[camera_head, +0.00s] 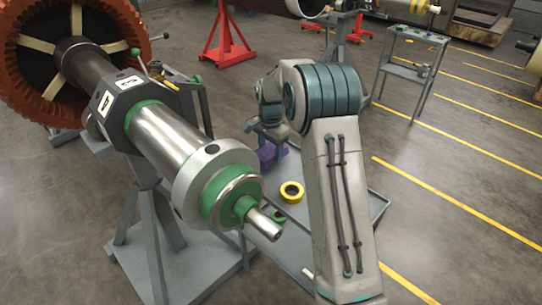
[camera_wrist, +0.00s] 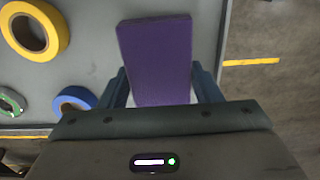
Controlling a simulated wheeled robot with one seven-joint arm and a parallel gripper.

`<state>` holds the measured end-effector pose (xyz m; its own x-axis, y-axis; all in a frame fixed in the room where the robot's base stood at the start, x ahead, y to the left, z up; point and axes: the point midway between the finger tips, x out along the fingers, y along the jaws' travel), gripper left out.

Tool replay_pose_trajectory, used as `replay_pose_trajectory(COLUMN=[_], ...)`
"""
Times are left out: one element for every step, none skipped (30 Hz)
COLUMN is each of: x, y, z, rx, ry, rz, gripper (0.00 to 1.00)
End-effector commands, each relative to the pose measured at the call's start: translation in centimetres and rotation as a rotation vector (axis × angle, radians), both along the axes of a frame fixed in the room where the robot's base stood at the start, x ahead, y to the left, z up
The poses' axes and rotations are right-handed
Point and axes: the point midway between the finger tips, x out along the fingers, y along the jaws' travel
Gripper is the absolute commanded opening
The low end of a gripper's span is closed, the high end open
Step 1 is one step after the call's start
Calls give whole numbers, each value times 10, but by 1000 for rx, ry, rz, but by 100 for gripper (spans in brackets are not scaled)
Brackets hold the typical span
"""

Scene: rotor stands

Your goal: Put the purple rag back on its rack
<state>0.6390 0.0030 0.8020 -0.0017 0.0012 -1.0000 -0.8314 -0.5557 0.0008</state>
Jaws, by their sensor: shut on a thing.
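The purple rag (camera_wrist: 155,58) looks like a flat, stiff block in the wrist view. It lies between the two blue-grey fingers of my gripper (camera_wrist: 158,86), which is shut on it. In the head view the rag (camera_head: 270,153) shows as a small purple patch below my gripper (camera_head: 262,133), partly hidden by it. The rag is over a grey tray surface (camera_wrist: 95,45); I cannot tell whether it touches it. I cannot tell which thing is the rag's rack.
A yellow tape roll (camera_head: 284,197) and a green roll (camera_head: 278,216) lie on the grey tray. A blue roll (camera_wrist: 76,91) lies left of my fingers in the wrist view. A large metal rotor shaft (camera_head: 170,135) on a stand is at the left. Open floor lies right.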

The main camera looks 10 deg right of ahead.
Motion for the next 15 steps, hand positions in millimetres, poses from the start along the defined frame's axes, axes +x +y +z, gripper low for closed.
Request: replay_pose_trajectory(x=[-1, -1, -1, 0, 0, 0, 0, 0, 0, 0, 0, 0, 0, 0, 0], y=[0, 0, 0, 0, -1, 0, 0, 0, 0, 0, 0, 0, 0, 0, 0], z=[-10, -15, -20, -24, -26, -27, -27, -27, -26, -26, -26, -26, -27, -28, -29], rx=[1, 1, 1, 0, 0, 0, 0, -1, -1, -1, -1, -1, 0, 0, 0], ry=[3, 3, 3, 1, 1, 0, 0, -1, -1, -1, -1, -1, 0, 0, 0], rz=[0, 0, 0, 0, 0, 0, 0, 0, 0, 0, 0, 0, 0, 0, 0], gripper=[40, 40, 40, 40, 40, 40, 40, 40, 40, 40, 40, 40, 40, 40, 40])
